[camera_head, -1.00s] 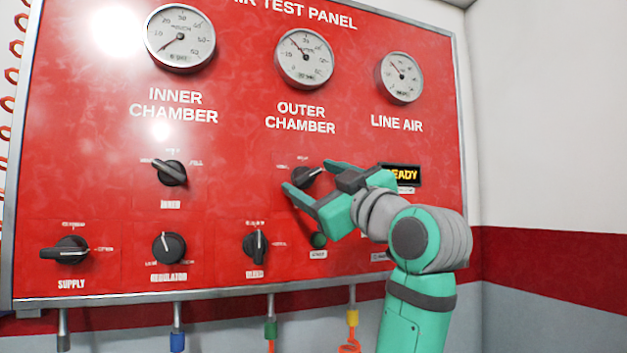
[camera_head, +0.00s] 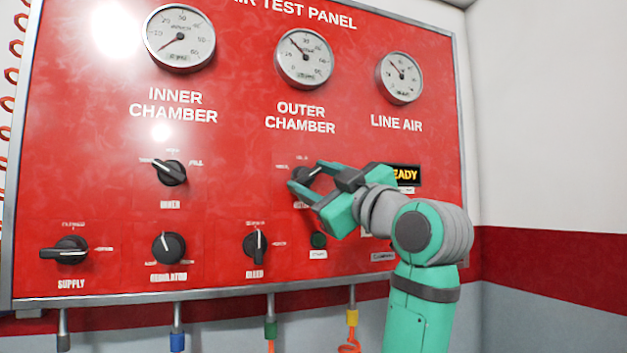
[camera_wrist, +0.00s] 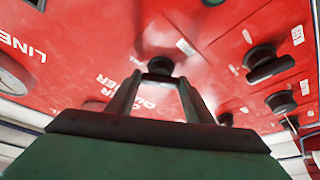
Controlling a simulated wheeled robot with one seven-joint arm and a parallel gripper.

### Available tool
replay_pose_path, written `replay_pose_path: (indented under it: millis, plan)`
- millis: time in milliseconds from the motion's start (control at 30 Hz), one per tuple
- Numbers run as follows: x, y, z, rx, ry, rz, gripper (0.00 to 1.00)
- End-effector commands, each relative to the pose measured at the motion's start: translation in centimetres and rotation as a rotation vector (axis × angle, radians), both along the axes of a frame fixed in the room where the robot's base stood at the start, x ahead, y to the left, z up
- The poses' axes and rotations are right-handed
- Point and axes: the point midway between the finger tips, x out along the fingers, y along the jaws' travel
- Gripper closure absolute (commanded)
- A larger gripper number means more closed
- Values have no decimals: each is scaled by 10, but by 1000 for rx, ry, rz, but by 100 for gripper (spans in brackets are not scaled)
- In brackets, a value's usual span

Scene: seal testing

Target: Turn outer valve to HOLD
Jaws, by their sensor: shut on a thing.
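The outer valve is a black knob (camera_head: 301,174) on the red panel, below the OUTER CHAMBER label. My gripper (camera_head: 303,177) reaches it from the right and is shut on it, one finger above and one below. The fingers cover much of the knob and its printed labels, so its exact setting cannot be read. In the wrist view the knob (camera_wrist: 160,66) sits between the two fingertips (camera_wrist: 158,80).
The inner valve knob (camera_head: 170,172) is to the left. The supply (camera_head: 71,250), regulator (camera_head: 168,248) and bleed (camera_head: 255,245) knobs line the bottom. A green button (camera_head: 318,240) lies just below my gripper. The READY display (camera_head: 405,175) is partly behind my arm.

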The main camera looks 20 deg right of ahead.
Motion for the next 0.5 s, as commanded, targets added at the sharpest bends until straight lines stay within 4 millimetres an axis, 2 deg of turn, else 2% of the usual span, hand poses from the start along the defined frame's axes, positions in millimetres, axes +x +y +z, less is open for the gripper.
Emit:
replay_pose_path:
  millis: [500]
  plan:
    - [0, -4, 4, -447, -14, -3, 75]
